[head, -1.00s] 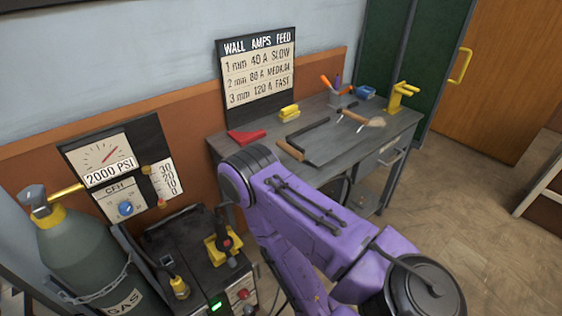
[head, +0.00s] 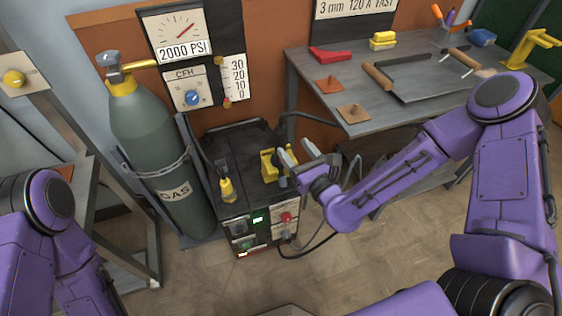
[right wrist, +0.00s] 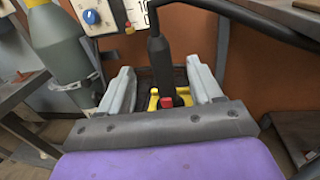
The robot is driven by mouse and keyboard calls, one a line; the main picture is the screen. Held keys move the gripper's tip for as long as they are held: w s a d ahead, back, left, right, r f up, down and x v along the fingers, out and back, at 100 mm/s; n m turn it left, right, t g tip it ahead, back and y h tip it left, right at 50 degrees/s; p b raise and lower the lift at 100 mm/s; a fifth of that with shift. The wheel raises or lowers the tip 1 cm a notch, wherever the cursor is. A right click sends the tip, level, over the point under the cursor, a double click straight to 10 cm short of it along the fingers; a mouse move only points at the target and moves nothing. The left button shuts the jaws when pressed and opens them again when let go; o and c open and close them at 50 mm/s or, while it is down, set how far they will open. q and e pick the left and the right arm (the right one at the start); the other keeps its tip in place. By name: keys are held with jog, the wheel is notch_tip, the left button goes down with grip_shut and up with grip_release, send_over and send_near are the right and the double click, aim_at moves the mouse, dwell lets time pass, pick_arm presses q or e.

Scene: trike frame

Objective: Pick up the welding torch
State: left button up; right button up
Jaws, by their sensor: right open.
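The welding torch (right wrist: 157,55) has a dark handle with a red button. It stands upright in a yellow holder (right wrist: 183,97) on top of the welder, and a thick black hose runs from its upper end. In the head view the yellow holder (head: 267,168) shows, but my right gripper largely hides the torch. My right gripper (head: 292,166) is open at the torch. In the right wrist view its two grey fingers (right wrist: 160,84) lie on either side of the handle, with gaps visible. My left gripper is out of view; only my left arm shows.
The dark welder (head: 240,150) has a yellow-and-black fitting (head: 227,188) on its top. A green gas cylinder (head: 165,150) stands to its left. The workbench (head: 375,118) to the right holds plates, tools and a red piece (head: 330,54). Open floor lies in front.

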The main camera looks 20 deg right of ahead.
aim_at(283, 137)
jog(key=w, duration=0.2)
jog(key=w+a, duration=0.1)
jog(key=w, duration=0.5)
jog(key=shift+w+a+f, duration=0.15)
jog(key=shift+a+f, duration=0.1)
jog(key=shift+a, duration=0.15)
jog(key=shift+r, duration=0.1)
jog(key=c, duration=1)
